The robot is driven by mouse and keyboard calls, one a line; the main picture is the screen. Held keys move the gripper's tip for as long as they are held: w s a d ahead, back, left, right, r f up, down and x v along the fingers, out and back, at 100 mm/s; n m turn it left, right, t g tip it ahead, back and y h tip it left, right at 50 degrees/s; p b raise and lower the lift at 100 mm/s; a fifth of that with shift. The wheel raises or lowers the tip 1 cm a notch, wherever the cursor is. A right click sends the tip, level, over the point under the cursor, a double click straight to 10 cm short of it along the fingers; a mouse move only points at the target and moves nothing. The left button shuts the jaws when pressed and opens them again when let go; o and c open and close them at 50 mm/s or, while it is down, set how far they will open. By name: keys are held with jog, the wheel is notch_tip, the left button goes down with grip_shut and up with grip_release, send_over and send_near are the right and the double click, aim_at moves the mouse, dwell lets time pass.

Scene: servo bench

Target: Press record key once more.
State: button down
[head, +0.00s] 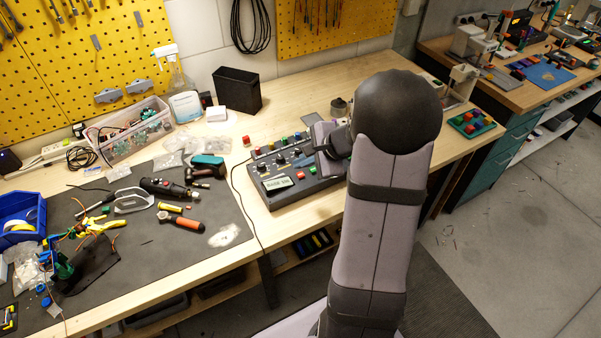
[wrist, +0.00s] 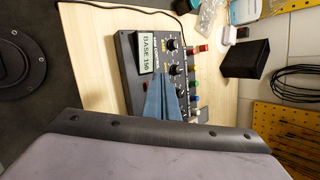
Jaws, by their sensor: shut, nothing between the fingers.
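The dark control box (head: 287,194) lies on the wooden bench, with a lit display (head: 278,183), knobs, red keys (head: 301,175) and a row of coloured caps at its back edge. In the wrist view the box (wrist: 134,82) has a display reading "BASE 156" (wrist: 147,52). My gripper (wrist: 160,77) is shut and empty, its blue-grey fingers over the box between display and knobs. I cannot tell whether the tips touch a key. In the head view my arm hides the box's right end and the fingertips. No record key label is legible.
A black bin (head: 236,91) stands behind the box, and a clear tub (head: 130,128) is at the back left. Tools lie on the dark mat (head: 160,255) to the left. A cable runs down the box's left side. A small tray (head: 472,123) lies at right.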

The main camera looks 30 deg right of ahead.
jog(key=w+r+m, duration=0.1)
jog(key=w+d+m+t, duration=0.1)
jog(key=m, duration=0.1)
jog(key=w+d+r+m+h, duration=0.1)
jog(key=shift+w+d+r+m+t, duration=0.2)
jog(key=shift+r+m+t, duration=0.1)
jog(key=shift+r+t, duration=0.1)
jog(key=shift+f, duration=0.15)
jog(key=b, duration=0.6)
send_over(301, 175)
jog(key=f, duration=0.4)
jog(key=s+f, duration=0.1)
jog(key=f, duration=0.2)
jog(key=shift+d+f, duration=0.1)
jog(key=shift+d, duration=0.1)
jog(key=shift+f+b, duration=0.7)
jog(key=shift+b, duration=0.1)
jog(key=shift+f, duration=0.2)
dwell(0.6)
jog(key=shift+f+b, duration=0.25)
jog(key=shift+b, duration=0.3)
